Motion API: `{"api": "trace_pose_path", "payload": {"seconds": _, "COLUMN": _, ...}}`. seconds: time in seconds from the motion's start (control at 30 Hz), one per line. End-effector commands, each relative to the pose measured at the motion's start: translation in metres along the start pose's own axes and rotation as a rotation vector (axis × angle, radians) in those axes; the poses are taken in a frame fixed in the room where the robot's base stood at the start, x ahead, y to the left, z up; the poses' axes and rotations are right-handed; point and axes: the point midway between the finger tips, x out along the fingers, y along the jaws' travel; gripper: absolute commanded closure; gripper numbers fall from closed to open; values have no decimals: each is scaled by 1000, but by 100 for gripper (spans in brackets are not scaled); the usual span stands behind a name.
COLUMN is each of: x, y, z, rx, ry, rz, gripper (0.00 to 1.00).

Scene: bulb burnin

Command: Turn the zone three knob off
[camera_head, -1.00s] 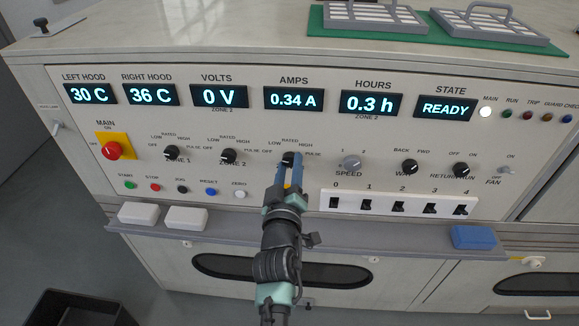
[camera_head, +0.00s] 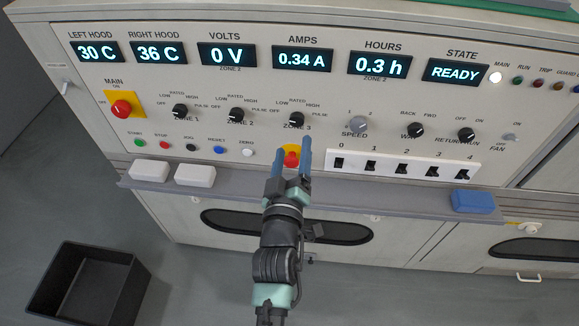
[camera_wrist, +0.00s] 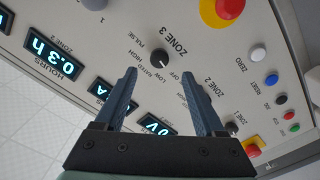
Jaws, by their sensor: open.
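The zone three knob (camera_head: 297,119) is a small black dial with a white mark, below the AMPS display on the sloping panel. In the wrist view the knob (camera_wrist: 159,59) lies just beyond the fingertips, and its white mark appears to point toward the OFF label. My gripper (camera_head: 293,151) is open and empty, its two blue fingers apart and below the knob in the head view. The fingers also show in the wrist view (camera_wrist: 158,74). Nothing visibly touches the knob.
A red button on a yellow plate (camera_head: 291,158) shows between my fingers. The zone two knob (camera_head: 236,115) is left, the speed knob (camera_head: 358,125) right, and a white switch strip (camera_head: 385,166) lower right. A ledge (camera_head: 235,190) runs below with white blocks and a blue block (camera_head: 473,202).

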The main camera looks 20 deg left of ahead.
Motion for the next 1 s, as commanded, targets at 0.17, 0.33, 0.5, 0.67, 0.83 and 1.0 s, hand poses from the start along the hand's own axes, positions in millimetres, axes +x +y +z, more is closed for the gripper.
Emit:
{"api": "trace_pose_path", "payload": {"seconds": 0.17, "x": -32, "y": 1, "z": -2, "rx": 1, "ry": -1, "rz": -1, "gripper": 29}}
{"api": "trace_pose_path", "payload": {"seconds": 0.33, "x": -49, "y": 0, "z": 0, "rx": 1, "ry": 0, "rz": 0, "gripper": 29}}
{"api": "trace_pose_path", "payload": {"seconds": 0.5, "x": -56, "y": 0, "z": 0, "rx": 0, "ry": 1, "rz": 1, "gripper": 29}}
{"api": "trace_pose_path", "payload": {"seconds": 0.67, "x": -56, "y": 0, "z": 0, "rx": 0, "ry": 1, "rz": 1, "gripper": 29}}
{"api": "trace_pose_path", "payload": {"seconds": 0.83, "x": -56, "y": 0, "z": 0, "rx": 0, "ry": 1, "rz": 1, "gripper": 29}}
{"api": "trace_pose_path", "payload": {"seconds": 1.0, "x": -56, "y": 1, "z": 0, "rx": 0, "ry": 1, "rz": 2, "gripper": 29}}
